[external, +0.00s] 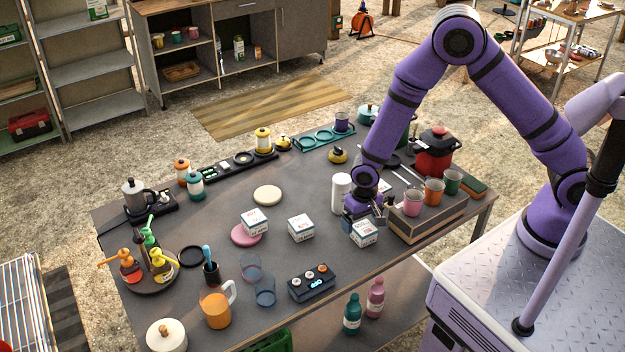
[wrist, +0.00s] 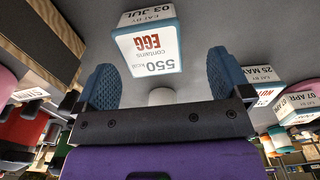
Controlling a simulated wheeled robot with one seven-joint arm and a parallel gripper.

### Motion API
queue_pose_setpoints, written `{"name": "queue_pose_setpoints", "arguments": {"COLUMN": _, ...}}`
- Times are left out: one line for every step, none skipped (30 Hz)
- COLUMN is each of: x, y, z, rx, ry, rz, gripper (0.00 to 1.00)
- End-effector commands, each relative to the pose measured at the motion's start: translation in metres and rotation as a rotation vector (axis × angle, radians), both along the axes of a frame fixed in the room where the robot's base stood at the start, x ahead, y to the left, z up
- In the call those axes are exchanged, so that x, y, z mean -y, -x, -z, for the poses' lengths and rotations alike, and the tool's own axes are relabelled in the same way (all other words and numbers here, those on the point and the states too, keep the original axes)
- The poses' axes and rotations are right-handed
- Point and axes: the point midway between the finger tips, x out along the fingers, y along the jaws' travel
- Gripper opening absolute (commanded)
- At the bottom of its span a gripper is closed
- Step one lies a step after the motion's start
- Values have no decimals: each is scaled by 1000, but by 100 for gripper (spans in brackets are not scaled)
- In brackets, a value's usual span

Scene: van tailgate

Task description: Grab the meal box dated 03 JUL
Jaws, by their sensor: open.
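The meal box dated 03 JUL (wrist: 150,45) is a white box with a blue-grey edge and a red EGG label, shown upside down in the wrist view. It appears to be the box (external: 364,234) just in front of my gripper (external: 364,213) in the external view. My gripper is open, and its two blue pads (wrist: 165,82) stand apart with the box beyond and between them in the picture. I cannot tell whether they touch it. A box dated 25 MAY (wrist: 262,85) and one dated 07 APR (wrist: 300,102) show at right in the wrist view.
Two more boxes stand to the left, one on the table (external: 301,228) and one by a pink disc (external: 246,236). A wooden crate (external: 430,224) with cups is close on the right. A white cylinder (external: 340,193) stands just left of my gripper.

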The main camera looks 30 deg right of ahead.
Motion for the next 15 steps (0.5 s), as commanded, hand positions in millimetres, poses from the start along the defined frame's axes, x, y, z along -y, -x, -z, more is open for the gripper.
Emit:
{"name": "queue_pose_setpoints", "arguments": {"x": 1, "y": 1, "z": 4, "rx": -1, "ry": 1, "rz": 0, "gripper": 96}}
{"name": "queue_pose_setpoints", "arguments": {"x": 2, "y": 2, "z": 7, "rx": -2, "ry": 2, "rz": 0, "gripper": 96}}
{"name": "queue_pose_setpoints", "arguments": {"x": 3, "y": 3, "z": 12, "rx": -3, "ry": 3, "rz": 0, "gripper": 96}}
{"name": "queue_pose_setpoints", "arguments": {"x": 4, "y": 4, "z": 16, "rx": -3, "ry": 3, "rz": 0, "gripper": 96}}
{"name": "queue_pose_setpoints", "arguments": {"x": 5, "y": 4, "z": 20, "rx": -3, "ry": 3, "rz": 0, "gripper": 96}}
{"name": "queue_pose_setpoints", "arguments": {"x": 7, "y": 6, "z": 26, "rx": -3, "ry": 4, "rz": 0, "gripper": 96}}
{"name": "queue_pose_setpoints", "arguments": {"x": 8, "y": 6, "z": 31, "rx": -3, "ry": 3, "rz": 0, "gripper": 96}}
{"name": "queue_pose_setpoints", "arguments": {"x": 8, "y": 6, "z": 34, "rx": -2, "ry": 3, "rz": 0, "gripper": 96}}
{"name": "queue_pose_setpoints", "arguments": {"x": 8, "y": 6, "z": 39, "rx": -2, "ry": 2, "rz": 0, "gripper": 96}}
{"name": "queue_pose_setpoints", "arguments": {"x": 8, "y": 6, "z": 42, "rx": -2, "ry": 3, "rz": 0, "gripper": 96}}
{"name": "queue_pose_setpoints", "arguments": {"x": 8, "y": 6, "z": 45, "rx": -2, "ry": 2, "rz": 0, "gripper": 96}}
{"name": "queue_pose_setpoints", "arguments": {"x": 8, "y": 6, "z": 48, "rx": -1, "ry": 2, "rz": 0, "gripper": 96}}
{"name": "queue_pose_setpoints", "arguments": {"x": 8, "y": 6, "z": 49, "rx": -1, "ry": 1, "rz": 0, "gripper": 96}}
{"name": "queue_pose_setpoints", "arguments": {"x": 8, "y": 6, "z": 50, "rx": -1, "ry": 1, "rz": 0, "gripper": 96}}
{"name": "queue_pose_setpoints", "arguments": {"x": 8, "y": 6, "z": 51, "rx": -1, "ry": 1, "rz": 0, "gripper": 96}}
